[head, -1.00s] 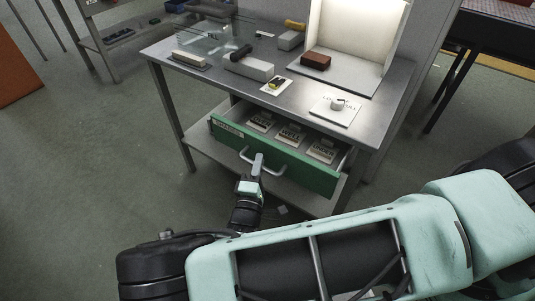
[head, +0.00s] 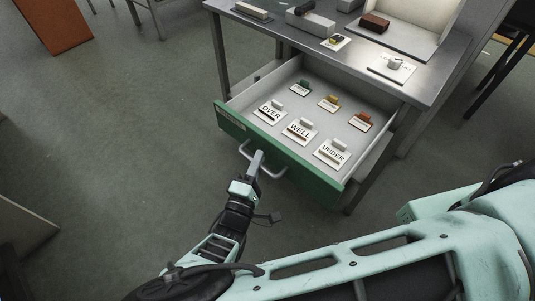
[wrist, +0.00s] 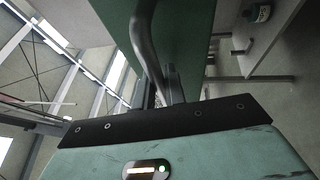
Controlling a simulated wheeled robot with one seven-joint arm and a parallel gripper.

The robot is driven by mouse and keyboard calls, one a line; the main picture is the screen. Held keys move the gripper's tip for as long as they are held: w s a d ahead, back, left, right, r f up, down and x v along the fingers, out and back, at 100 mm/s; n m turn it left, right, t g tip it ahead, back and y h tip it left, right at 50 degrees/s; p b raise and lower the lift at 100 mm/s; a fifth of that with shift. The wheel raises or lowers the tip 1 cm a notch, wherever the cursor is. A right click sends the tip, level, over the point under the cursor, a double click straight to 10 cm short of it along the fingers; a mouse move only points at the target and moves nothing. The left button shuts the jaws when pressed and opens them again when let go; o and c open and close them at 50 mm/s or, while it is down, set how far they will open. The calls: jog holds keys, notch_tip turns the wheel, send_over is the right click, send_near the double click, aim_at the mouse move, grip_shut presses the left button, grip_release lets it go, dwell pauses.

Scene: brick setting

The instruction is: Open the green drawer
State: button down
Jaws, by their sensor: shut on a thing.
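The green drawer (head: 310,182) under the metal workbench is pulled far out in the head view, its inside plainly seen. Its grey bar handle (head: 272,171) is on the front; it also shows large in the wrist view (wrist: 146,45). My gripper (head: 256,164) is shut on this handle, coming at it from the front and below. In the wrist view my gripper (wrist: 165,90) has the bar between its fingers, partly hidden behind the dark palm edge.
In the drawer lie white cards marked OVER (head: 270,112), WELL (head: 300,131) and UNDER (head: 332,152), with several small coloured-tab pieces behind. The workbench top (head: 350,55) holds a brown brick (head: 375,23) and other items.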

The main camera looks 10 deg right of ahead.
jog(key=shift+s+a, duration=0.6)
jog(key=shift+a, duration=0.15)
jog(key=c, duration=1.5)
grip_release()
jog(key=shift+o, duration=0.2)
jog(key=shift+f, duration=0.1)
